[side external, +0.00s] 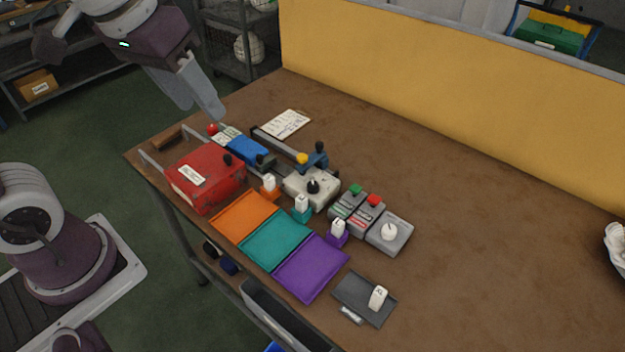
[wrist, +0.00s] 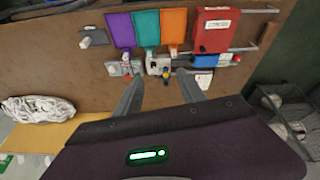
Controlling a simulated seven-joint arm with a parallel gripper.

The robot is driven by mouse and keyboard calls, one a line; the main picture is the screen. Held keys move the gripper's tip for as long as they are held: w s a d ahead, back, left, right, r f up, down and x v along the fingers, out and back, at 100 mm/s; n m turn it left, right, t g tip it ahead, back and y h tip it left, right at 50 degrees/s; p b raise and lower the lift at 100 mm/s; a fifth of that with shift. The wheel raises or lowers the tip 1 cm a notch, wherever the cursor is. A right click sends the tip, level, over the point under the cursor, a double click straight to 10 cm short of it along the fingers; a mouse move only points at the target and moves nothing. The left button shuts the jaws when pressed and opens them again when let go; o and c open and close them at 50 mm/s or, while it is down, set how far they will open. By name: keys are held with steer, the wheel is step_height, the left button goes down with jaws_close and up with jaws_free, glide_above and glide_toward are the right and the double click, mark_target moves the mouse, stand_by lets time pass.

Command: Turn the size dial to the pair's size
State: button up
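Two units with knobs stand on the brown table: a grey box with a round white knob (side external: 389,232) and a pale box with a black knob (side external: 312,187). I cannot tell from any label which is the size dial. In the wrist view the grey box (wrist: 115,68) is left of my fingers and the pale box (wrist: 156,64) lies near the gap between them. A dark grey tray (side external: 352,297) holds a small white tag block (side external: 377,297); its mark is too small to read. My gripper (wrist: 160,73) is open and empty, high above the table's far left side.
Orange (side external: 246,216), teal (side external: 274,239) and purple (side external: 311,267) mats lie along the front edge, with small tagged blocks behind. A red box (side external: 206,179) stands left. Green and red button boxes (side external: 356,211) adjoin the grey box. The table's right side is mostly clear.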

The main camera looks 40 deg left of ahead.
steer(key=w+d+f+n+g, duration=0.2)
steer(key=w+f, duration=0.4)
steer(key=w, duration=0.5)
steer(key=n+g, duration=0.2)
steer(key=n, duration=0.1)
glide_above(313, 184)
step_height(313, 184, down, 15)
steer(key=shift+s+f, duration=0.1)
steer(key=shift+f, duration=0.1)
step_height(313, 184, down, 8)
steer(key=shift+r, duration=0.1)
jaws_close()
